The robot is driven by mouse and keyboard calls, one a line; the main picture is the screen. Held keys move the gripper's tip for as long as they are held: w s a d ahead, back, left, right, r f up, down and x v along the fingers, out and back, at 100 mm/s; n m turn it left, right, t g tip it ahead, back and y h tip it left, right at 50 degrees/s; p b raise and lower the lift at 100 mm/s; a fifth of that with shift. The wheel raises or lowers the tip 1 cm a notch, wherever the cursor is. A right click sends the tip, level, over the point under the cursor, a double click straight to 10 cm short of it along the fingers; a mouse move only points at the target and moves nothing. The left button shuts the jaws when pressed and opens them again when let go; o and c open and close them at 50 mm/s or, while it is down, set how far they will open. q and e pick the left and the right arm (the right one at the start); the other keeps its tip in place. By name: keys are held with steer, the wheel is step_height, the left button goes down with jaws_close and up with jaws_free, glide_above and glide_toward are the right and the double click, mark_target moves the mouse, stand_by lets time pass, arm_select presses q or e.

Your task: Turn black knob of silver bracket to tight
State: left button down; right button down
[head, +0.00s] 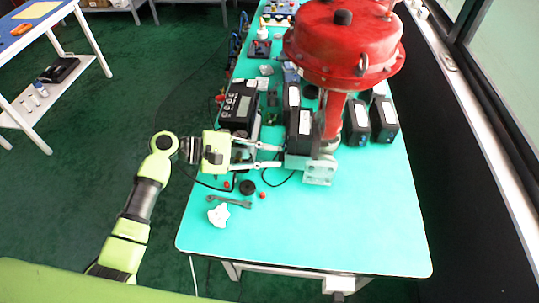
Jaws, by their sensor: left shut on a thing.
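The silver bracket (320,171) stands on the green table at the foot of the red valve actuator (335,45). My left gripper (283,155) reaches in from the left, its two long fingers level above the table. Its tips close on the left side of the dark part next to the bracket, where the black knob sits. The knob itself is small and mostly hidden between the tips, so its turn angle cannot be told. My right gripper is not in view.
A black positioner box (240,105) stands behind my left gripper. Several black boxes (383,119) stand right of the red column. A wrench (229,201), a white crumpled cloth (218,215) and small red caps lie in front. The table's front right is clear.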

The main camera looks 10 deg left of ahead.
arm_select(q)
steer(key=shift+m, duration=0.3)
steer(key=c, duration=1.9)
jaws_free()
steer(key=v, duration=1.2)
steer(key=shift+s, duration=0.15)
